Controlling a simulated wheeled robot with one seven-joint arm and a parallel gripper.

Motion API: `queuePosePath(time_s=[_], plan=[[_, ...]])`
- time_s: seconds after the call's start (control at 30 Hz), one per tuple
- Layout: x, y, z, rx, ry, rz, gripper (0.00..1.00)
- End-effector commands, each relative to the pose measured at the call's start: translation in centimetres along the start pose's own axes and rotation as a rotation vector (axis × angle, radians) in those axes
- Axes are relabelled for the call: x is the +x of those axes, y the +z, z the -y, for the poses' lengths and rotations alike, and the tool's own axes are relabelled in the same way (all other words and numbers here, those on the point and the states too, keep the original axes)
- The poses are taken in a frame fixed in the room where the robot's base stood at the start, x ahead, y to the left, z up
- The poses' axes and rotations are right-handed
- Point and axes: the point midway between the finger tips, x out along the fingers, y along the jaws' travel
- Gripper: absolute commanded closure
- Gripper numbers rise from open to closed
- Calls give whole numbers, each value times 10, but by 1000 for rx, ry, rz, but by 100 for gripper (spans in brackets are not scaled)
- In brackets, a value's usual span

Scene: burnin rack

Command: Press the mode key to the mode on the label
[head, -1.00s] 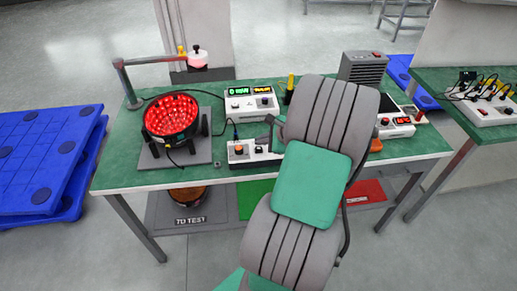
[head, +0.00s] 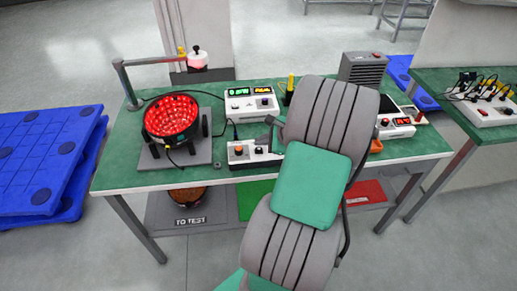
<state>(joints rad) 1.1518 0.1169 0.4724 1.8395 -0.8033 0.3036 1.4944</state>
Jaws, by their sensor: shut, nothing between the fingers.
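A low white control box (head: 240,161) stands at the front edge of the green bench, with an orange round button (head: 239,151) and dark parts on its top. My gripper (head: 268,140) is at the right part of this box, its dark fingers shut and empty. My arm hides part of the box's right side; I cannot tell whether the fingertips touch a key. A white meter (head: 251,112) behind it has a green and an amber display; their text is too small to read surely. A round unit (head: 171,118) with lit red dots sits on a grey plate to the left. No mode label is readable.

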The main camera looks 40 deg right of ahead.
Motion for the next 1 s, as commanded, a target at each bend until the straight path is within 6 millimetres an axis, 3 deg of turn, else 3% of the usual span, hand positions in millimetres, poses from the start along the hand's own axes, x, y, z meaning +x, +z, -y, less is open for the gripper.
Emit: queuePosePath(time_s=[1.0], plan=[[6, -5, -4, 0, 0, 0, 100]])
